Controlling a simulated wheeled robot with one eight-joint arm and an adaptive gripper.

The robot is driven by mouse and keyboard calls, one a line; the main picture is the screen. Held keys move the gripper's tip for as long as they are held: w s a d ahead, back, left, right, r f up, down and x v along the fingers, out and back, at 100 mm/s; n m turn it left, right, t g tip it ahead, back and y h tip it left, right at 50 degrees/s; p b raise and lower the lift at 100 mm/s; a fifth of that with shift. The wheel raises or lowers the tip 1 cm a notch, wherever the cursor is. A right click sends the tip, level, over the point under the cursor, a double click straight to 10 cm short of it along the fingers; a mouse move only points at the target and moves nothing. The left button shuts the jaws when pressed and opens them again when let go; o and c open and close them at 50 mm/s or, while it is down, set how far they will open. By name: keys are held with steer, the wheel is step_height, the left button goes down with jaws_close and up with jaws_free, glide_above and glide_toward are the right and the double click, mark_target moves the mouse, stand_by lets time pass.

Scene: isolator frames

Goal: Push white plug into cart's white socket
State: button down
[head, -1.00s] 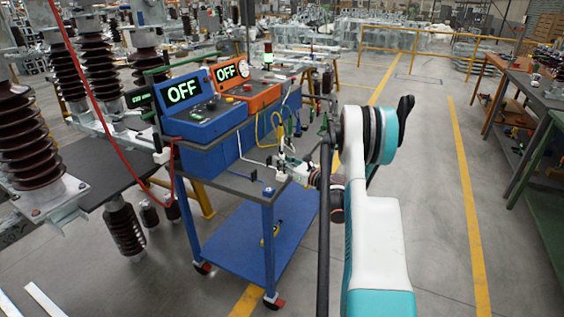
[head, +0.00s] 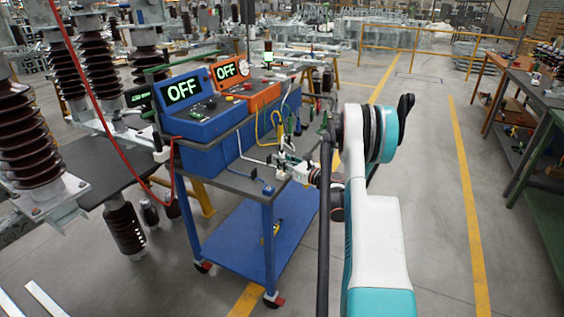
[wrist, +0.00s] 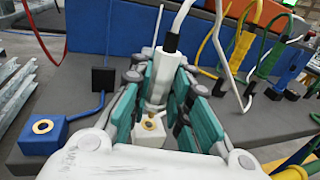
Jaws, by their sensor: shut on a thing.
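The white plug (wrist: 157,88) has a black collar and a white cable rising from its top. My gripper (wrist: 155,97) is shut on it, with teal finger pads on both sides, and holds it upright. The cart's white socket (wrist: 148,132), a block with a gold ring, is directly below the plug's lower end in the wrist view. The ring is partly visible; I cannot tell whether the plug tip is inside it. In the head view my gripper (head: 296,168) is over the cart's right edge, and the plug is too small to make out clearly.
A blue socket (wrist: 43,132) with a gold ring stands to the left, near a black block (wrist: 103,79) on a blue cable. Yellow and green cables stand to the right. The cart (head: 232,182) carries a blue box (head: 196,105) and an orange box (head: 246,88), both reading OFF.

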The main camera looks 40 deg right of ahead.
steer(key=shift+f, duration=1.4)
steer(key=c, duration=1.4)
jaws_free()
steer(key=shift+c, duration=0.2)
steer(key=s+d, duration=0.1)
steer(key=s, duration=1.1)
steer(key=shift+d, duration=0.3)
steer(key=shift+w, duration=0.1)
